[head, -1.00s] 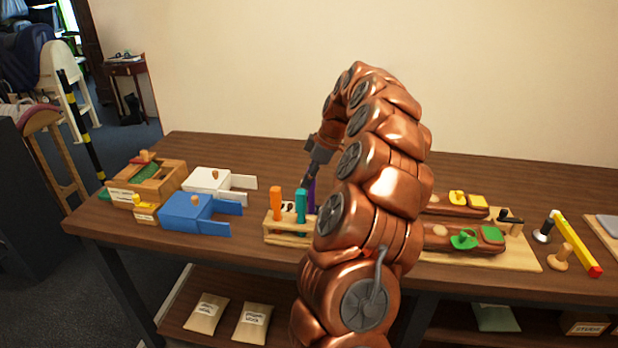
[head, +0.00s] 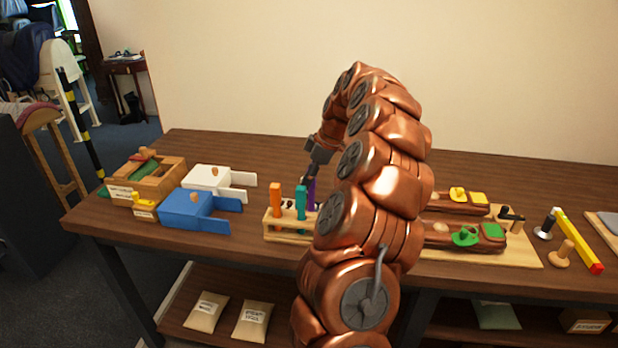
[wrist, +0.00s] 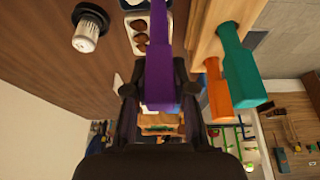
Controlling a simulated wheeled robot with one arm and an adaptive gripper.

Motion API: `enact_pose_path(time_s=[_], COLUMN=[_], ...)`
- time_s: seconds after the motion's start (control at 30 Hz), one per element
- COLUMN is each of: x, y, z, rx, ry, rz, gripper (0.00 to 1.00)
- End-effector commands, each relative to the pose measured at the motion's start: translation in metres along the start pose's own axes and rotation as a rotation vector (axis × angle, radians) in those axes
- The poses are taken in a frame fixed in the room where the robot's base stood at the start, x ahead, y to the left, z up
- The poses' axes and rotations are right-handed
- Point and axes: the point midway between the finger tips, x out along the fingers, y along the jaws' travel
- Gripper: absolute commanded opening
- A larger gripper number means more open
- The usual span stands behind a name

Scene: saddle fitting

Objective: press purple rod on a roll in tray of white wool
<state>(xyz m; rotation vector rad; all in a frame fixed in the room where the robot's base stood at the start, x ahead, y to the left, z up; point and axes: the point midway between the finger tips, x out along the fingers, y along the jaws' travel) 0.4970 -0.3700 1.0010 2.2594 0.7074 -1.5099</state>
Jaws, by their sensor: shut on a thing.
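My gripper (head: 310,176) is shut on the purple rod (head: 311,192) at the rod rack (head: 286,236). In the wrist view the purple rod (wrist: 160,65) stands between the fingers. An orange rod (head: 275,200) and a teal rod (head: 300,203) stand in the rack beside it. In the wrist view a pale tray (wrist: 125,8) with brown rounded lumps shows beyond the rod. I cannot identify a roll or white wool with certainty.
A white box (head: 205,178) and a blue box (head: 185,208) stand left of the rack, near an open wooden box (head: 172,181). Brown padded pieces (head: 450,240) lie on a board at right. A yellow-red bar (head: 577,243) lies farther right. The table's back is clear.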

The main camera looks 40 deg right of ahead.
Motion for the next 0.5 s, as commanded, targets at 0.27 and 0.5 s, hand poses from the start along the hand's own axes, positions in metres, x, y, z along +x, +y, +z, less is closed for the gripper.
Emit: enact_pose_path(time_s=[0.27, 0.5], x=[0.0032, 0.0057], y=[0.0, 0.0], z=[0.0013, 0.0023], rx=[0.0, 0.0], ry=[0.0, 0.0], rz=[0.0, 0.0], gripper=[0.0, 0.0])
